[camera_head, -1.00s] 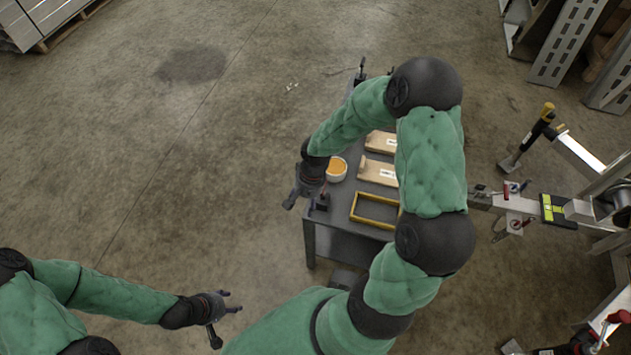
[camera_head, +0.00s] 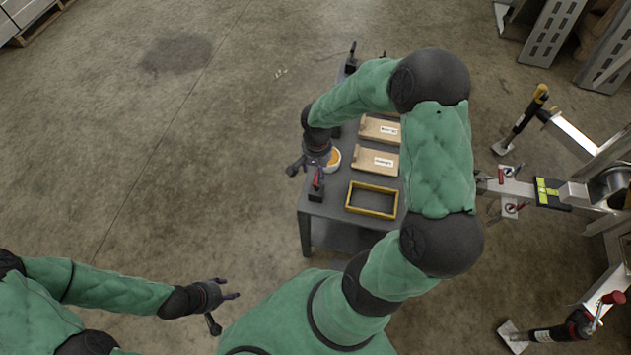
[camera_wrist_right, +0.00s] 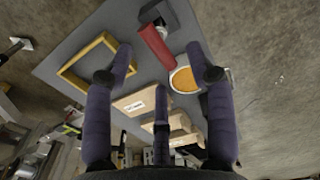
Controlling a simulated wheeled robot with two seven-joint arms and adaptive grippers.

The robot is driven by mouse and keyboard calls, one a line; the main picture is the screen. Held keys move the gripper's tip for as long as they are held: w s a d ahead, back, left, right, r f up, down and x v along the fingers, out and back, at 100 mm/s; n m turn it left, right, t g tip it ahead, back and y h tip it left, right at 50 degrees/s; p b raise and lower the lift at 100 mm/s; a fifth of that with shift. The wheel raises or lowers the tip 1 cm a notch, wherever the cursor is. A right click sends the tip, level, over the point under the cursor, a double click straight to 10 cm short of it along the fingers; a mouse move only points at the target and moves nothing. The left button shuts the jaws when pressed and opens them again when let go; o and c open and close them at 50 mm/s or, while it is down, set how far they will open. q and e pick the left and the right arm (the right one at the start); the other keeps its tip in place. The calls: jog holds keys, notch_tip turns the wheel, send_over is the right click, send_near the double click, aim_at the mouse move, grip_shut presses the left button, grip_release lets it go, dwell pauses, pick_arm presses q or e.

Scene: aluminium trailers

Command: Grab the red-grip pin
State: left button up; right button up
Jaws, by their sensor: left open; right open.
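The red-grip pin (camera_wrist_right: 156,46) shows in the right wrist view as a red cylinder by a dark holder (camera_wrist_right: 160,14) near the corner of the grey table. In the head view the pin (camera_head: 317,179) is a small red upright shape at the table's left edge. My right gripper (camera_head: 307,164) is open and empty, just above and beside the pin. In the right wrist view the pin lies beyond and between the spread fingers of this gripper (camera_wrist_right: 160,60), not gripped. My left gripper (camera_head: 222,305) is open and empty over the floor at lower left, far from the table.
The grey table (camera_head: 325,208) also holds a yellow frame (camera_head: 348,198), labelled wooden blocks (camera_head: 372,163) and a white container with orange contents (camera_head: 334,158) close to the pin. A trailer coupling (camera_head: 517,188) stands at right. Floor left of the table is clear.

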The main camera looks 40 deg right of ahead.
jog(key=shift+d+f, duration=0.1)
jog(key=shift+f, duration=0.6)
notch_tip(320, 180, down, 4)
jog(key=shift+s+f+b, duration=0.15)
jog(key=shift+b, duration=1)
jog(key=shift+c, duration=0.6)
grip_shut()
